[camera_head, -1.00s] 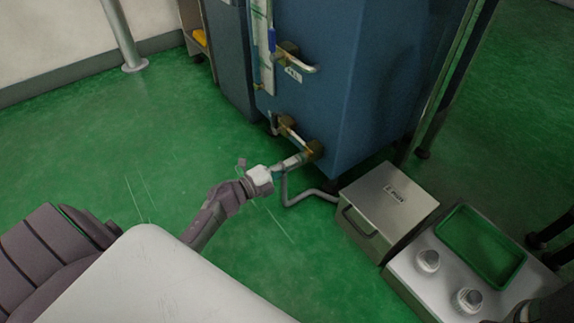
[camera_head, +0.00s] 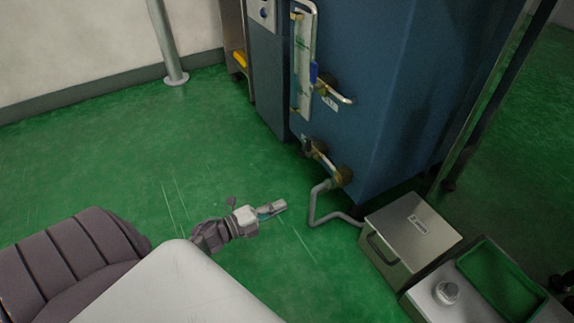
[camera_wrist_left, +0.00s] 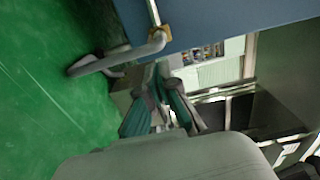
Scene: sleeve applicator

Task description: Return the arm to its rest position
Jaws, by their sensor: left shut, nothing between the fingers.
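My left arm comes in from the lower left in the head view. Its left gripper (camera_head: 274,209) is shut and empty, held over the green floor, to the left of the blue cabinet (camera_head: 400,110) and apart from its pipe and valve. In the left wrist view the left gripper (camera_wrist_left: 160,100) shows its fingers, with the metal box behind them. The grey pipe (camera_head: 317,205) under the brass valve (camera_head: 342,176) bends down toward the floor beside the box. My right gripper is not in view.
A metal box (camera_head: 412,238) stands on the floor right of the pipe. Beside it is a pale bench (camera_head: 430,300) with a green tray (camera_head: 502,282) and a white round knob (camera_head: 447,292). A metal post (camera_head: 165,45) stands by the wall. The green floor at left is clear.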

